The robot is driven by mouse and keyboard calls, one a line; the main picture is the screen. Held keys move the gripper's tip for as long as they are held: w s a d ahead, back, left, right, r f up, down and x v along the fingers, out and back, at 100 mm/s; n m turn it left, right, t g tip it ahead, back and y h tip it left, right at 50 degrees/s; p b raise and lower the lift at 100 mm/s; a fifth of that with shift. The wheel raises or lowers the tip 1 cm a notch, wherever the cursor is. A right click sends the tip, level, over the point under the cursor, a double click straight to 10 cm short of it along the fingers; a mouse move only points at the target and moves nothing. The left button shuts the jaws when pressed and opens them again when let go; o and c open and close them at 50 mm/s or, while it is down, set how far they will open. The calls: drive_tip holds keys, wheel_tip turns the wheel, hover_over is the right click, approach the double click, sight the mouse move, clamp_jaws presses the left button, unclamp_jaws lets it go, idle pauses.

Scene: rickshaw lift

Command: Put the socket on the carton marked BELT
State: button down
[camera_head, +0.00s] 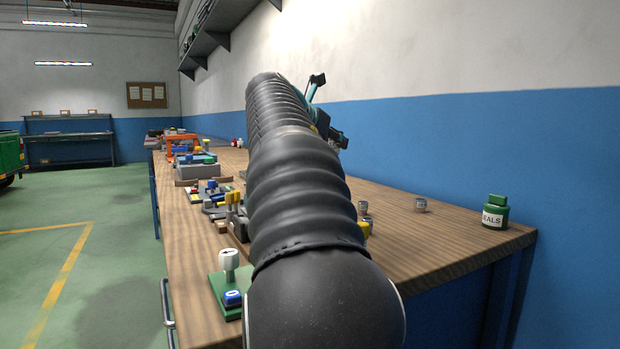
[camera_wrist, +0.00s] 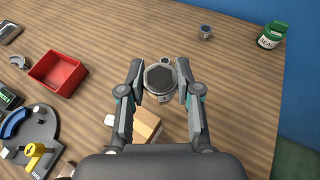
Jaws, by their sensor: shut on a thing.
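My gripper (camera_wrist: 160,82) is shut on a round grey socket (camera_wrist: 160,79) with a dark six-sided opening, held between its two fingertips in the wrist view. A small brown carton (camera_wrist: 147,126) shows below the socket in that view, partly hidden by my gripper. No marking can be read on it, so I cannot tell whether it is the BELT carton. In the head view my sleeved arm covers much of the bench, and the held socket is hidden.
A green jar marked SEALS (camera_head: 496,212) stands near the bench's right end. A small grey socket (camera_head: 420,205) stands left of it. A red bin (camera_wrist: 57,74) lies left of my gripper. The bench top (camera_wrist: 225,90) is clear to the right of my gripper.

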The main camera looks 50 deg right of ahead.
drive_tip(key=w+a+f, duration=0.2)
drive_tip(key=w, duration=0.1)
drive_tip(key=shift+w+a+f+b, duration=0.2)
drive_tip(key=shift+a+f+b, duration=0.15)
drive_tip(key=shift+a+b, duration=0.05)
drive_tip(key=shift+f+b, duration=0.85)
drive_tip(key=shift+f, duration=1.15)
drive_tip(key=shift+f, duration=0.1)
drive_tip(key=c, duration=0.8)
unclamp_jaws()
drive_tip(key=shift+a+r, duration=0.15)
drive_tip(key=shift+r, duration=0.05)
drive_tip(key=p+v, duration=0.1)
drive_tip(key=v, duration=1)
drive_tip(key=shift+a, duration=0.3)
drive_tip(key=shift+r, duration=0.15)
